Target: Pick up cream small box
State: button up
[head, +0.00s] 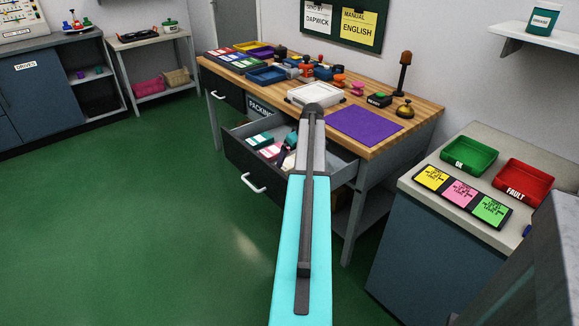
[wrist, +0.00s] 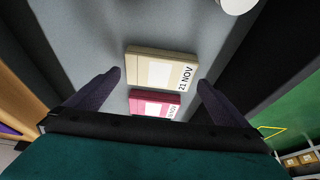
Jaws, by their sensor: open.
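The cream small box (wrist: 162,70) lies flat on a grey surface in the wrist view. It has a white label and "21 NOV" printed at its right end. My gripper (wrist: 160,86) is open, with one dark finger on each side of the box's near part and a gap to both. A pink box (wrist: 153,103) lies just nearer, also between the fingers. In the head view a cream item (head: 288,161) shows in the open drawer (head: 262,170), partly hidden by my arm. My gripper is hidden behind the arm there.
The drawer also holds a teal box (head: 259,141) and a red-pink box (head: 271,151). Drawer walls stand close on both sides. The wooden workbench (head: 385,132) above carries a white tray (head: 308,95) and a purple mat (head: 364,124). A white round object (wrist: 237,4) lies at the wrist view's top.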

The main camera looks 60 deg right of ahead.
aim_at(291, 162)
jog(key=shift+x, duration=1.7)
jog(key=shift+c, duration=0.3)
jog(key=c, duration=0.7)
